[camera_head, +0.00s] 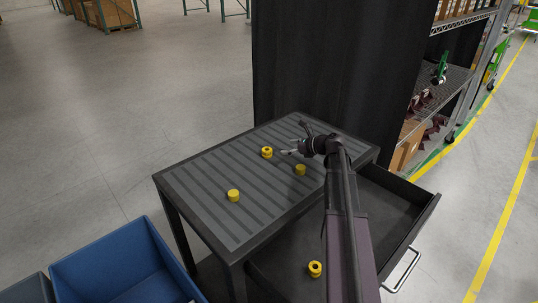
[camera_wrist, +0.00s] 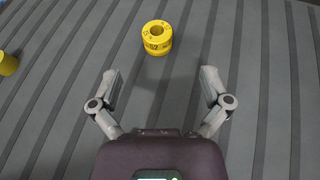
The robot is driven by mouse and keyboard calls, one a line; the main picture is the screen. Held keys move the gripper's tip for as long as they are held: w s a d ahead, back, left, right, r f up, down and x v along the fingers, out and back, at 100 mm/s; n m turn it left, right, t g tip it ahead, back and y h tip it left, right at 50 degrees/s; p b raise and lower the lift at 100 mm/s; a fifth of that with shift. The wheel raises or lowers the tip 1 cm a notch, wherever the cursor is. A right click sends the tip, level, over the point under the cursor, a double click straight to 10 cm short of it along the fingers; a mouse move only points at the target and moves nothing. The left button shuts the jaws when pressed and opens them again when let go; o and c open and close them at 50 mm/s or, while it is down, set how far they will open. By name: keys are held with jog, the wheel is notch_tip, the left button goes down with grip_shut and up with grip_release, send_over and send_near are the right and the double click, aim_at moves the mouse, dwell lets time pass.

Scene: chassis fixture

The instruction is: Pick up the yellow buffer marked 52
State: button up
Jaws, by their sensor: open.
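A yellow ring-shaped buffer (camera_wrist: 157,38) stands upright on the ribbed table top in the wrist view, its hole facing up. Its side marking seems to read 52. In the head view it appears to be the buffer (camera_head: 267,152) just left of my gripper's tip. My gripper (camera_wrist: 160,77) is open and empty, its two fingers spread apart. The buffer is ahead of the fingertips, roughly centred between them and not touching. In the head view my gripper (camera_head: 288,152) is over the table, pointing left.
Other yellow buffers are on the table, one near my arm (camera_head: 300,169) and one nearer the front (camera_head: 233,195). Another buffer (camera_head: 315,269) lies in the open drawer (camera_head: 395,215). A blue bin (camera_head: 120,265) is at lower left. A black curtain (camera_head: 335,65) hangs behind the table.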

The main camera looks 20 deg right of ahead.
aim_at(265, 149)
jog(key=shift+b+x, duration=0.7)
jog(key=shift+x, duration=1.65)
jog(key=shift+w, duration=0.1)
jog(key=shift+b+x, duration=1.05)
jog(key=shift+x, duration=1.45)
jog(key=shift+f, duration=0.2)
jog(key=c, duration=1.2)
